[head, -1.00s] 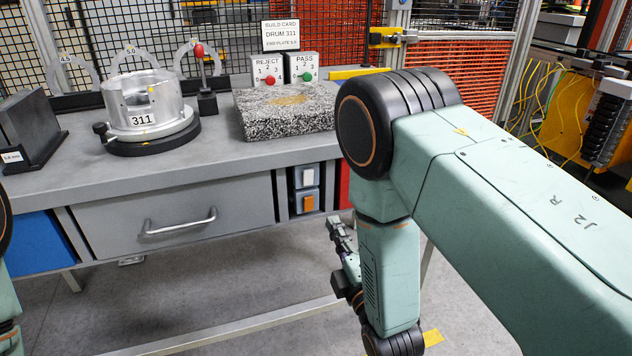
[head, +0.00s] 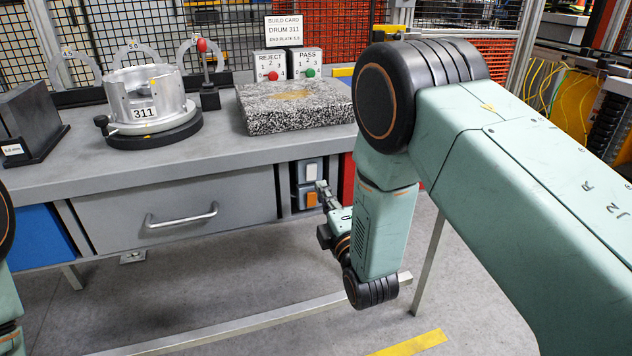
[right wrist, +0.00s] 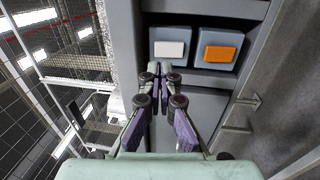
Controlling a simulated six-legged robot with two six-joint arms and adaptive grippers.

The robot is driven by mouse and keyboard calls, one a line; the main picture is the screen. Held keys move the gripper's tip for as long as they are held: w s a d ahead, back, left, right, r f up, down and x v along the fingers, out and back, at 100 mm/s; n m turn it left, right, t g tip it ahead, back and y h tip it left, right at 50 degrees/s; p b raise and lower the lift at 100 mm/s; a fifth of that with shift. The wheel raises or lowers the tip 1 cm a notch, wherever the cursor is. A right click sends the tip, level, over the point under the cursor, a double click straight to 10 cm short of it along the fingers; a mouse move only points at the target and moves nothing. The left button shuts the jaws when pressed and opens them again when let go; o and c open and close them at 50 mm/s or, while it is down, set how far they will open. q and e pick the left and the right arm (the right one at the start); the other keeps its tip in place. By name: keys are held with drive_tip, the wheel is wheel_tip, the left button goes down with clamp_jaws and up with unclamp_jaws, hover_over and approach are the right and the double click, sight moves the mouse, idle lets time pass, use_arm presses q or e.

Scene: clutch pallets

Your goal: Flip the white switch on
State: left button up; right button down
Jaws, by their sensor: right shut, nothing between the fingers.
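The white switch (head: 311,171) sits in a grey-blue housing in the dark bay right of the drawer, under the bench top. Directly below it in the head view is the orange switch (head: 311,198). My right gripper (head: 322,187) is in front of the bay and covers part of the switch housings. In the right wrist view the white switch (right wrist: 169,49) lies just ahead of the right gripper's (right wrist: 160,70) shut, empty fingertips, with the orange switch (right wrist: 219,53) to its right. I cannot tell whether the fingertips touch anything, or the switch's position. My left gripper is out of view.
The grey drawer (head: 180,213) with a bar handle is left of the switch bay, and a red panel (head: 348,178) is right of it. The bench top (head: 215,157) overhangs the bay. A metal drum (head: 145,95) and a granite slab (head: 295,108) stand on it.

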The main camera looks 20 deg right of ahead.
sight(312, 169)
drive_tip(key=w+b, duration=0.1)
drive_tip(key=w, duration=0.3)
drive_tip(key=shift+r, duration=0.15)
drive_tip(key=shift+w+a+r, duration=0.1)
drive_tip(key=shift+w+r, duration=0.1)
drive_tip(key=shift+w, duration=0.35)
drive_tip(key=shift+w+r+g+p, duration=0.25)
drive_tip(key=shift+r+g+p, duration=0.1)
drive_tip(key=shift+p, duration=0.5)
drive_tip(key=shift+f, duration=0.25)
